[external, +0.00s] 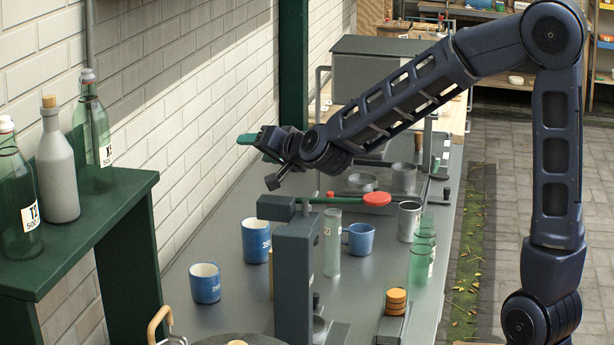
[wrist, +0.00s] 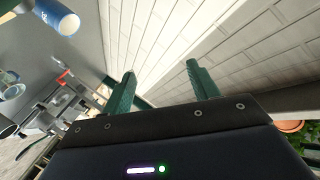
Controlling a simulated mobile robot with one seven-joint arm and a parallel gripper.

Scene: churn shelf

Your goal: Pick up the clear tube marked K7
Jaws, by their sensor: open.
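A tall clear tube (external: 332,243) with a small label stands upright on the grey counter, behind the dark upright stand; the label is too small to read for certain. My gripper (external: 257,147) is high above the counter, up and to the left of the tube, close to the white brick wall. In the wrist view my gripper (wrist: 161,70) has its two green fingers spread apart with nothing between them, facing the wall. The tube cannot be made out for certain in the wrist view.
Blue mugs (external: 205,283) (external: 256,240) (external: 361,239), a metal cup (external: 409,221) and green glasses (external: 420,264) surround the tube. A dark stand (external: 294,275) with a red-ended lever (external: 376,199) is close in front. A green shelf (external: 90,215) with bottles is at left.

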